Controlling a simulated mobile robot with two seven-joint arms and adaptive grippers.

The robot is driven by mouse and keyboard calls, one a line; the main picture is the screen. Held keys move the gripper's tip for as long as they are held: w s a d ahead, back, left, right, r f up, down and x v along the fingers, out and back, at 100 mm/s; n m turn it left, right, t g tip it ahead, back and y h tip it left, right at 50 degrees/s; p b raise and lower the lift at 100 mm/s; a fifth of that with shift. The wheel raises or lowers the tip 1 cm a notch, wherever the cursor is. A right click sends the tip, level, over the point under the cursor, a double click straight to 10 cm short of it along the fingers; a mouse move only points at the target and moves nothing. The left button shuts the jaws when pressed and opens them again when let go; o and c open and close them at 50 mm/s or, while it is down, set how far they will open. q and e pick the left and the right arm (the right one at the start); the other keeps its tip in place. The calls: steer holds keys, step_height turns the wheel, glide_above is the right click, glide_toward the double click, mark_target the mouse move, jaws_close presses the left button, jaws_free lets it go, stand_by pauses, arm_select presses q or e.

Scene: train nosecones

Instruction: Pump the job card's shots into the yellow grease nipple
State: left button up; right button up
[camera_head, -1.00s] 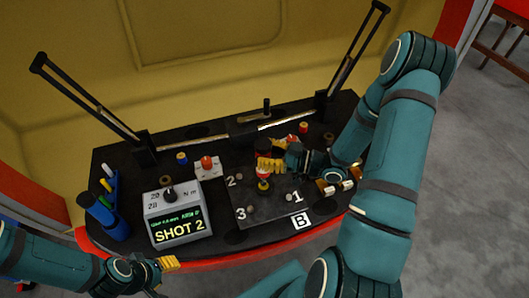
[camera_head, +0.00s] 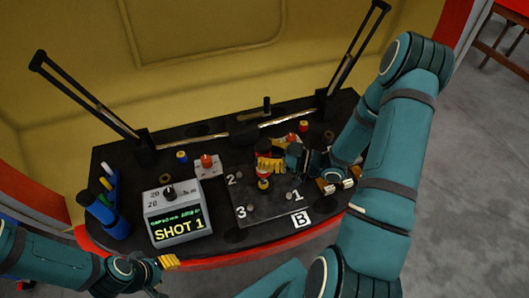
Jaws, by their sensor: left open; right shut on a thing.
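My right gripper (camera_head: 270,164) is shut on an upright dark tool with a red band (camera_head: 263,174), over the black plate marked 1, 2 and 3 (camera_head: 265,208). A yellow piece (camera_head: 263,184) shows directly under the tool; I cannot tell whether it is the yellow grease nipple, and the fingers hide part of the tool. A grey box with a knob and a screen (camera_head: 178,226) reads "SHOT 1" in yellow, with small green text above. My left gripper (camera_head: 168,264) is open and empty at the console's front edge. I cannot make out a job card.
A white card marked B (camera_head: 302,219) lies at the plate's front. Blue cylinders (camera_head: 108,215) and pens stand at the left. A red button (camera_head: 207,161) and a blue-and-yellow piece (camera_head: 181,157) sit behind the box.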

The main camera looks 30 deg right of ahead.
mark_target(264, 143)
steer(key=shift+r+p, duration=1.95)
steer(key=shift+r, duration=0.8)
arm_select(q)
step_height(264, 143, up, 4)
steer(key=shift+r, duration=0.1)
